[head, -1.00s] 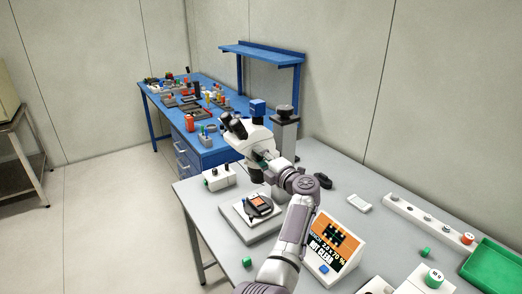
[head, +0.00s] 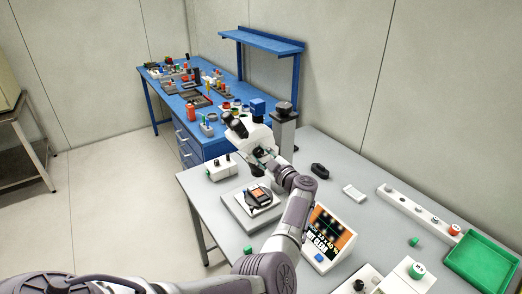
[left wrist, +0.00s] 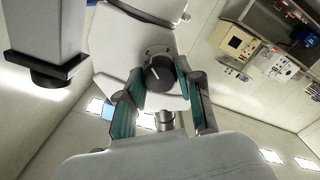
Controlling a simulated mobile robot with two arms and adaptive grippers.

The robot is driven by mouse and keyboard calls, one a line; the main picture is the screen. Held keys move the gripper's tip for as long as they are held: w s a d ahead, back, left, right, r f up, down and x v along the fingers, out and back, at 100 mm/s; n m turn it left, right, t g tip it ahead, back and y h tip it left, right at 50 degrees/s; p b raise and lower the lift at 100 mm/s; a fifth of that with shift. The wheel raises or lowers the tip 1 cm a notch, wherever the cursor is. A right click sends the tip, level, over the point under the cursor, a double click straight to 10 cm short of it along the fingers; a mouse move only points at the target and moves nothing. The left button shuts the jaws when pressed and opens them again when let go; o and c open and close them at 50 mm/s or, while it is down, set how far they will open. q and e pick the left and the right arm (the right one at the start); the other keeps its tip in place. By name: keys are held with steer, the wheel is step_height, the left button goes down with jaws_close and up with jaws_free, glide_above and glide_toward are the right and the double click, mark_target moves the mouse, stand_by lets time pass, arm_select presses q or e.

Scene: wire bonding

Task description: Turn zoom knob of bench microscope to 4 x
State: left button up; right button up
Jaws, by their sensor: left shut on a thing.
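The white bench microscope (head: 252,134) stands at the back left of the grey table, with dark eyepieces and a grey column. Its dark round zoom knob (left wrist: 158,73), with a white pointer line, faces the left wrist camera. My left gripper (head: 268,158) reaches the microscope's side. In the left wrist view, the left gripper's teal-padded fingers (left wrist: 160,80) are shut on the knob from both sides. The knob hides in the head view behind my gripper. The scale marks around it are too small to read. My right gripper is not in view.
A stage with a dark sample holder (head: 258,196) lies below the microscope. A display box (head: 329,236) stands right of my arm. A white two-knob box (head: 221,169), a black item (head: 320,170) and a green tray (head: 484,262) are on the table. A blue bench (head: 190,90) stands behind.

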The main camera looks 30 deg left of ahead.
arm_select(q)
steer(key=m+p, duration=0.2)
steer(key=m, duration=0.2)
steer(key=shift+m, duration=0.3)
steer(key=m+p, duration=0.1)
steer(key=m, duration=0.2)
steer(key=shift+f+m, duration=0.1)
steer(key=shift+m, duration=0.7)
steer(key=o, duration=1.2)
steer(key=shift+c, duration=0.2)
